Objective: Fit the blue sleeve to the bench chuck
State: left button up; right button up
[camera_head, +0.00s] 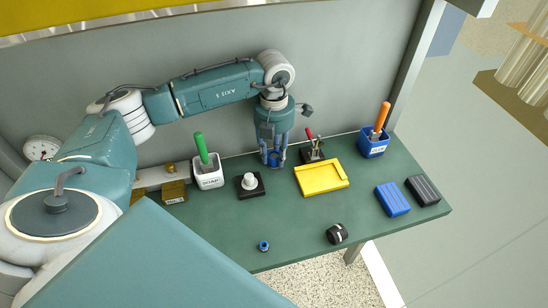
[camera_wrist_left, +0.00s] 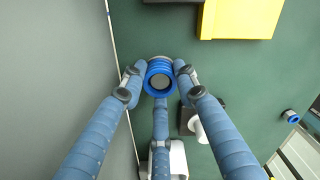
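A blue sleeve (camera_wrist_left: 160,77) sits between the three fingers of my left gripper (camera_wrist_left: 160,80), with the fingertips against its sides. In the head view my left gripper (camera_head: 274,160) points down near the back wall, with the blue sleeve (camera_head: 274,159) at its fingertips. A black block with a white round post (camera_head: 250,182), which looks like the bench chuck, stands just left of the gripper and nearer the front. The wrist view shows the white post (camera_wrist_left: 199,131) partly behind a finger. My right gripper is not in view.
Another small blue ring (camera_head: 263,246) lies near the front edge, with a black cylinder (camera_head: 337,234) to its right. A yellow tray (camera_head: 322,178), a tool holder (camera_head: 313,152), a white cup (camera_head: 208,177), a blue cup (camera_head: 373,145) and ribbed blocks (camera_head: 393,199) stand around.

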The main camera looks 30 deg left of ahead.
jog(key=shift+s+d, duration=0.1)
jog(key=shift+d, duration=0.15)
pick_arm(q)
jog(key=shift+r, duration=0.1)
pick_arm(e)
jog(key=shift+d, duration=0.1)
pick_arm(q)
jog(key=shift+r, duration=0.15)
jog(key=shift+r+p, duration=1.45)
jog(key=shift+r, duration=0.8)
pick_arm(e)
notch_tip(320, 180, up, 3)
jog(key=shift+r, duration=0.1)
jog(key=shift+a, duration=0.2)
